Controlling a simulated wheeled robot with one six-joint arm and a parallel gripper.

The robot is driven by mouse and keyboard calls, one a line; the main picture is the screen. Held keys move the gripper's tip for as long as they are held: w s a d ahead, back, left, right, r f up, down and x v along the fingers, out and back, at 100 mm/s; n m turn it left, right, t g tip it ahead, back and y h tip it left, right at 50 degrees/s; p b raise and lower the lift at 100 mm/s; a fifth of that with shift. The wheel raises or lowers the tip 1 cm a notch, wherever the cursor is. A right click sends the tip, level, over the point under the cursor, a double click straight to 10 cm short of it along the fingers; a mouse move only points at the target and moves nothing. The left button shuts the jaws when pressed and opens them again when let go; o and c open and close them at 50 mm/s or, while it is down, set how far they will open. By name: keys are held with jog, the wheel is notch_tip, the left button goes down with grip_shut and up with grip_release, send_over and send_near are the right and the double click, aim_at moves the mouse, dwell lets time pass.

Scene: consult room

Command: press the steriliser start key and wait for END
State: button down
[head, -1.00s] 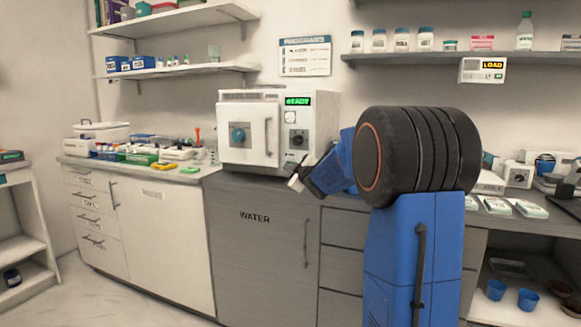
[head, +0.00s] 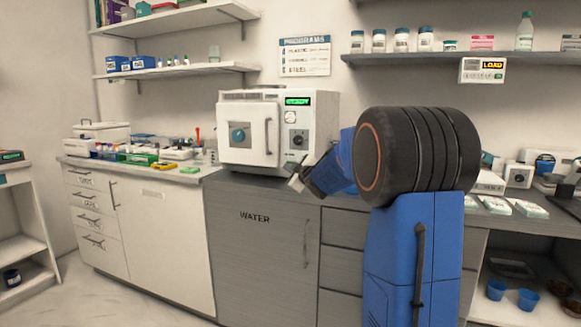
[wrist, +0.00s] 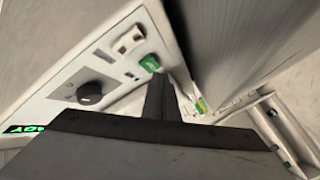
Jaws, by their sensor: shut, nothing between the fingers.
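The steriliser (head: 262,130) is a white box with a closed door, standing on the counter. Its green-lit display (head: 297,101) is blurred in the head view; in the wrist view the display (wrist: 25,128) is cut off but shows the end of READY. The wrist view shows a black dial (wrist: 90,93) and a green key (wrist: 150,62) on its front panel. My gripper (head: 297,181) is shut and empty, in front of the steriliser's lower right. In the wrist view its dark fingertips (wrist: 162,82) are close to the green key; I cannot tell whether they touch.
A wall chart (head: 305,57) hangs above the steriliser. A small wall panel (head: 483,70) under the right shelf reads LOAD. The left counter holds trays and small items. A grey cabinet marked WATER (head: 262,245) stands below the steriliser.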

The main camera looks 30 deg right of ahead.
jog(key=shift+w+d, duration=0.25)
jog(key=shift+w+d, duration=0.2)
jog(key=shift+d, duration=0.1)
dwell(0.9)
jog(key=shift+s+a, duration=0.5)
jog(key=shift+a, duration=0.1)
jog(key=shift+a, duration=0.1)
dwell(0.3)
jog(key=shift+s+a, duration=0.8)
jog(key=shift+a, duration=0.15)
jog(key=shift+s+a, duration=0.75)
jog(key=shift+a, duration=0.2)
